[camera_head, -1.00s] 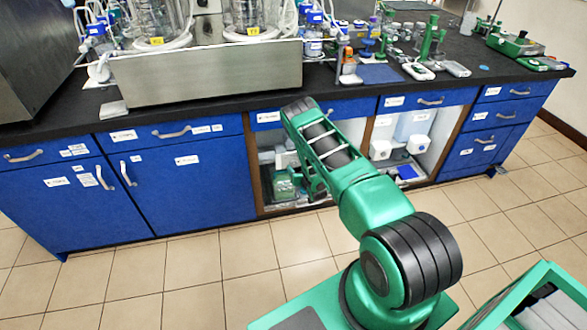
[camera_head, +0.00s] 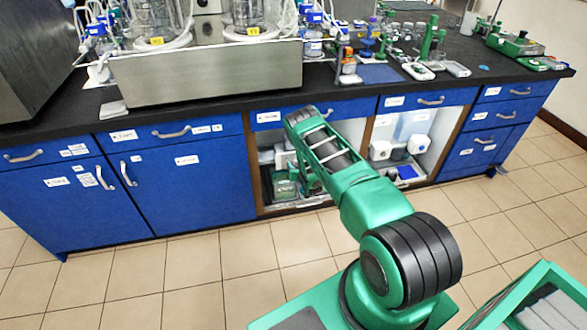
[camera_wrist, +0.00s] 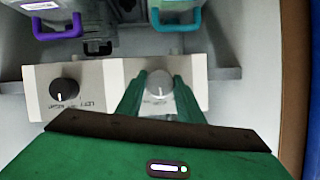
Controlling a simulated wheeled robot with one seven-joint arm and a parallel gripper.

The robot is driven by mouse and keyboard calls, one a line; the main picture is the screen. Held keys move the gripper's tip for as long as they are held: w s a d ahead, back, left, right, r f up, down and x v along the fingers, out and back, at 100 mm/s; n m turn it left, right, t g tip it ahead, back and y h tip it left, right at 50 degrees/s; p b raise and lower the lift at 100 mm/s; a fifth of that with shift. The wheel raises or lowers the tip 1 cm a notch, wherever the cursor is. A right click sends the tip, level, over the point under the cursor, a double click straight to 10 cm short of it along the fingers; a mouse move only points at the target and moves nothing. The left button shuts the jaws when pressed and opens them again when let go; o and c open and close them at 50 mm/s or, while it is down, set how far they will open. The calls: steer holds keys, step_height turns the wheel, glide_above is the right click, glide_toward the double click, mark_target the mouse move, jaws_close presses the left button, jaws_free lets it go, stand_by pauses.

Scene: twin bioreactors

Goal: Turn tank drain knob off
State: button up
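In the wrist view a white control box has a black knob (camera_wrist: 65,91) on its left part and a light grey knob (camera_wrist: 159,84) on its right part. Black lettering lies between them; I can read "LEFT", the rest is too small. I cannot tell from the lettering which knob is the tank drain's. My gripper (camera_wrist: 160,77) has its two green fingers apart, one on each side of the grey knob. The fingertips are close to the knob's sides; contact is not clear. In the head view my arm reaches into the open cabinet and hides the knobs.
Above the knobs in the wrist view are containers with a purple handle (camera_wrist: 57,26) and a teal handle (camera_wrist: 176,19). A brown cabinet edge (camera_wrist: 296,90) stands at right. In the head view the black counter (camera_head: 340,93) overhangs the cabinet; the tiled floor (camera_head: 190,275) is clear.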

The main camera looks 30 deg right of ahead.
stand_by(0.3)
steer(key=shift+w+a+n+g+h, duration=0.1)
steer(key=shift+a+n+g+h, duration=0.1)
steer(key=shift+n+h, duration=1.05)
steer(key=shift+a+n+g+h, duration=0.2)
steer(key=shift+n+h, duration=0.55)
steer(key=shift+n, duration=1)
steer(key=o, duration=1.1)
steer(key=shift+d, duration=0.1)
